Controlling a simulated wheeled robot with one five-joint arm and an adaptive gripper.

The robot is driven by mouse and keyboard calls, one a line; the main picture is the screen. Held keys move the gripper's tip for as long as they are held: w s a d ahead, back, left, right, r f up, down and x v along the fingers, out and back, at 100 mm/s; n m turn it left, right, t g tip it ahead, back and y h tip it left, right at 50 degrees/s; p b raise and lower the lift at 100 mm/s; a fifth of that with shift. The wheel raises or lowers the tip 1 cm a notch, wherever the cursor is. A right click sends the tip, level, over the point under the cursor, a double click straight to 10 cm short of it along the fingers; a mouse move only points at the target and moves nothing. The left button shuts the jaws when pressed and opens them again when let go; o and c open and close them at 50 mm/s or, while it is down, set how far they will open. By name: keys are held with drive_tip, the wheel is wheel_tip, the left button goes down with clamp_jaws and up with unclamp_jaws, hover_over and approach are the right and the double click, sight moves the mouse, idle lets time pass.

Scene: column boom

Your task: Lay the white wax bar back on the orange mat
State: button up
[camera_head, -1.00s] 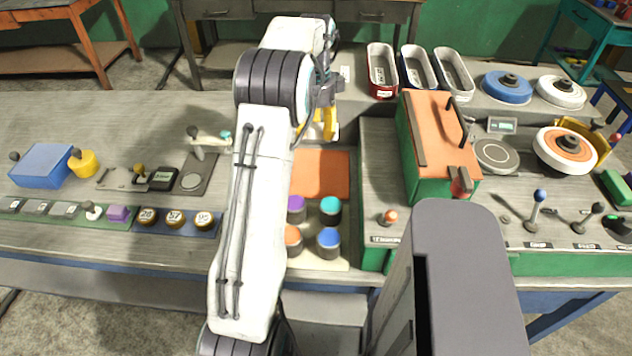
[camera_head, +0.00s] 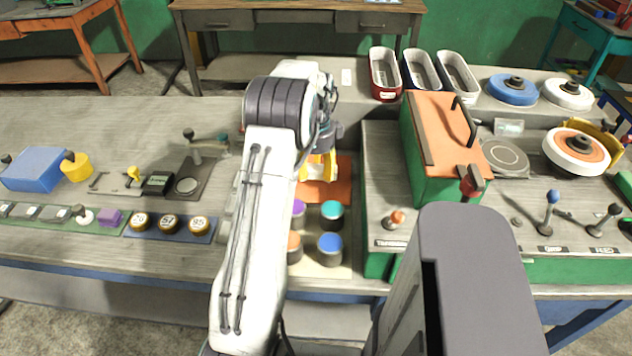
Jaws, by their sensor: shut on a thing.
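The orange mat (camera_head: 340,187) lies flat on the bench near the middle, behind several round coloured-topped pots. My arm hides its left part. My gripper (camera_head: 318,172), with yellow fingers, points down over the mat's back part. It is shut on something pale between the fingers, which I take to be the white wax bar. The bar is small and mostly hidden by the fingers. I cannot tell whether it touches the mat.
Pots with teal (camera_head: 332,210) and blue (camera_head: 330,242) tops stand in front of the mat. A green box with an orange lid (camera_head: 440,135) stands to the right. Three trays (camera_head: 420,70) stand at the back. My arm covers the bench left of the mat.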

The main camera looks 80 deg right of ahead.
sight(316, 178)
drive_tip(key=shift+f, duration=2.05)
drive_tip(key=shift+f, duration=0.15)
drive_tip(key=o, duration=1.1)
wheel_tip(316, 178, up, 12)
drive_tip(key=shift+r+p, duration=0.15)
drive_tip(key=shift+p, duration=0.15)
